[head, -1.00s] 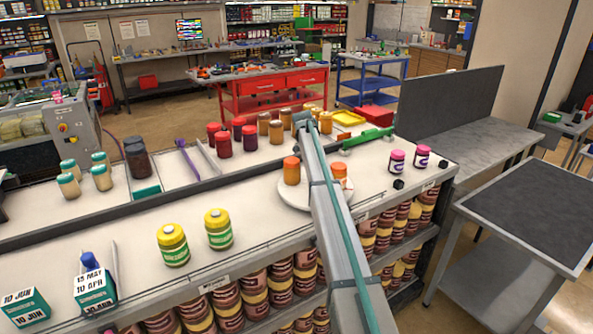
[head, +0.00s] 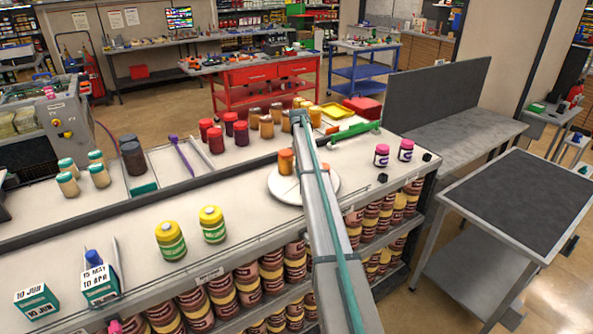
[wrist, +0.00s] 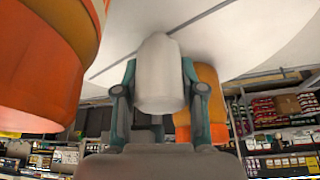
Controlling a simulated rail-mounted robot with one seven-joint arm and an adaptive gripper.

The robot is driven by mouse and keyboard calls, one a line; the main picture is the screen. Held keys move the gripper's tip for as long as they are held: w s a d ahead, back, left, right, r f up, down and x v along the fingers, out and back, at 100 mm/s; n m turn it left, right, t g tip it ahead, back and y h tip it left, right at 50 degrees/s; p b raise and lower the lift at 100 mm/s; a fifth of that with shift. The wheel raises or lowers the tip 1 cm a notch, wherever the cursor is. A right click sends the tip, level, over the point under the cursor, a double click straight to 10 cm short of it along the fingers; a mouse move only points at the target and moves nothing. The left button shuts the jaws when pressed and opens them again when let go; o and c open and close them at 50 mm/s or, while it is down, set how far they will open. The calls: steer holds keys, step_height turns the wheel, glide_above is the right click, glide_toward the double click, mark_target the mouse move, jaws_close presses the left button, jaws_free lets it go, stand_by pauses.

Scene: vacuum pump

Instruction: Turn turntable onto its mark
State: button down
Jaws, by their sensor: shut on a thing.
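The turntable (head: 278,187) is a white disc on the long counter, partly hidden behind my arm. A dark line crosses its surface. An orange jar (head: 286,162) stands on its left part; a second orange jar (head: 325,168) barely shows beside my arm. In the wrist view, the white disc (wrist: 235,35) fills the top. My gripper (wrist: 160,95) is shut on a white rounded peg (wrist: 160,75), with a teal finger on each side. An orange jar (wrist: 45,65) is close at left, and another (wrist: 207,85) is behind the right finger. I cannot make out the mark.
Counter between yellow jars and turntable is clear.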

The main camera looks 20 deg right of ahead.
steer(key=shift+m, duration=0.3)
stand_by(0.4)
steer(key=c, duration=0.7)
jaws_free()
steer(key=shift+o, duration=0.2)
